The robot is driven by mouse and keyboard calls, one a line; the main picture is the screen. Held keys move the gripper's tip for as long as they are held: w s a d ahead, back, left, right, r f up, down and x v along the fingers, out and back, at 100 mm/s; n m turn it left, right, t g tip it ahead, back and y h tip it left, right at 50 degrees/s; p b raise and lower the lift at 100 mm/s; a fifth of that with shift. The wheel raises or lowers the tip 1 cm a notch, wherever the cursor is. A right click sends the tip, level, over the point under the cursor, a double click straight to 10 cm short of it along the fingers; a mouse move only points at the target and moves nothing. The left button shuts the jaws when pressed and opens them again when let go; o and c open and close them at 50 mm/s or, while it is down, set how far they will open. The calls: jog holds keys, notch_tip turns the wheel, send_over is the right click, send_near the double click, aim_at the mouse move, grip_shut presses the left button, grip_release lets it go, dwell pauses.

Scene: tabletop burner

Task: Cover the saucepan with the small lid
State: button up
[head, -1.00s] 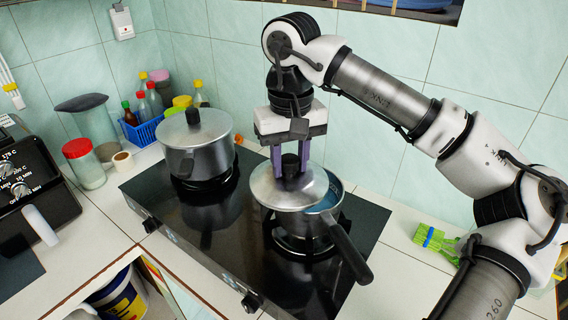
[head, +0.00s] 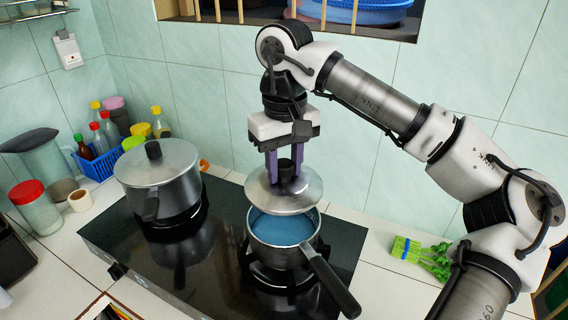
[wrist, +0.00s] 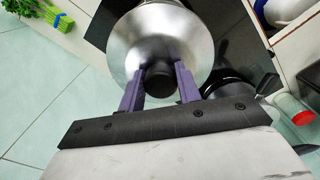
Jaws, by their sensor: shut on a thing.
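The small lid (head: 284,197) is a silver disc with a black knob. My gripper (head: 286,180) is shut on that knob, with a purple finger on each side. The lid also fills the middle of the wrist view (wrist: 160,40), where my gripper (wrist: 158,85) grips the knob. The saucepan (head: 283,256) stands on the right side of the cooktop, with blue inside and a black handle pointing to the lower right. The lid is above the saucepan's back part, apart from the front rim, leaving much of the opening visible. The back rim is hidden behind the lid.
A larger lidded pot (head: 160,185) stands on the left of the black cooktop (head: 215,262). A blue basket (head: 97,162) with bottles is behind it. Green vegetables (head: 420,256) lie on the counter at right. The tiled wall stands close behind my gripper.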

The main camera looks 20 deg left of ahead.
aim_at(284, 189)
jog(key=shift+f, duration=0.1)
jog(key=shift+f+b, duration=2.1)
jog(key=shift+f, duration=0.75)
jog(key=shift+f, duration=0.15)
jog(key=shift+f+b, duration=0.3)
jog(key=shift+f+b, duration=0.55)
jog(key=shift+f, duration=0.15)
jog(key=o, duration=1.1)
jog(key=shift+r+p, duration=2.2)
jog(key=shift+r, duration=0.85)
